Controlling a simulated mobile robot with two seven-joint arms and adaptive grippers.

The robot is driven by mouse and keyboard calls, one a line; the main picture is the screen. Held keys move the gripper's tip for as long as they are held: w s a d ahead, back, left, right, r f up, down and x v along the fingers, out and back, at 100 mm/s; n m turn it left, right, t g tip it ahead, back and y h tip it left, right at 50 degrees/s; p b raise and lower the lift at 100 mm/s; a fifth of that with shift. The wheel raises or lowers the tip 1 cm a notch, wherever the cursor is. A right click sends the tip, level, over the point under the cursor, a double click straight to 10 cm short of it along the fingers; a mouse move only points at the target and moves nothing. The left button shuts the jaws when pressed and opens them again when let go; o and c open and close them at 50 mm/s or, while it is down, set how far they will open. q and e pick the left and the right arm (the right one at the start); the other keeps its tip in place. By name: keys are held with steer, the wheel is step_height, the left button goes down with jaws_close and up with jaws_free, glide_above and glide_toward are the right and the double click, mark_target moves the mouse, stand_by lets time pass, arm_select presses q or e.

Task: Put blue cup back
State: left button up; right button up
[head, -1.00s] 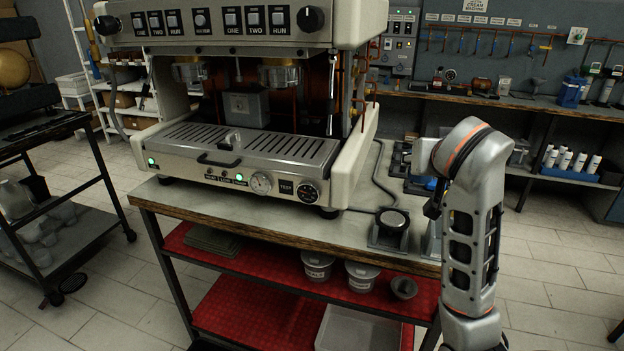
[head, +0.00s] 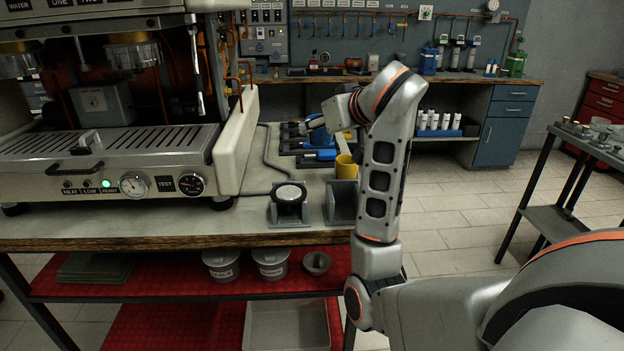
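A blue cup-like object (head: 320,138) stands at the back right of the machine's bench, among dark handled tools and other blue pieces. My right arm comes in from the right and reaches over the bench. Its gripper (head: 314,124) is small in the view, partly hidden by its own wrist, and is at or just above the blue object. I cannot tell whether it touches it or whether its fingers are open. A yellow cup (head: 346,167) stands close by to the right, partly behind my arm. My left gripper is out of view.
The coffee machine (head: 110,165) fills the left of the bench (head: 230,228). Tubs (head: 270,262) sit on the red shelf below.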

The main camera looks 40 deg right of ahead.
step_height(320, 180, down, 8)
steer(key=shift+f+b, duration=0.1)
steer(key=shift+b, duration=0.95)
step_height(320, 180, down, 4)
steer(key=shift+f+b, duration=0.2)
steer(key=shift+b, duration=0.55)
steer(key=shift+f, duration=0.35)
steer(key=shift+r, duration=0.15)
steer(key=shift+f, duration=0.2)
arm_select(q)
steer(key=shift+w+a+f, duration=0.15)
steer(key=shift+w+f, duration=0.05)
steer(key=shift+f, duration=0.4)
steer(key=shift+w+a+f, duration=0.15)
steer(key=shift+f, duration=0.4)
arm_select(e)
steer(key=o, duration=0.9)
steer(key=shift+r, duration=0.1)
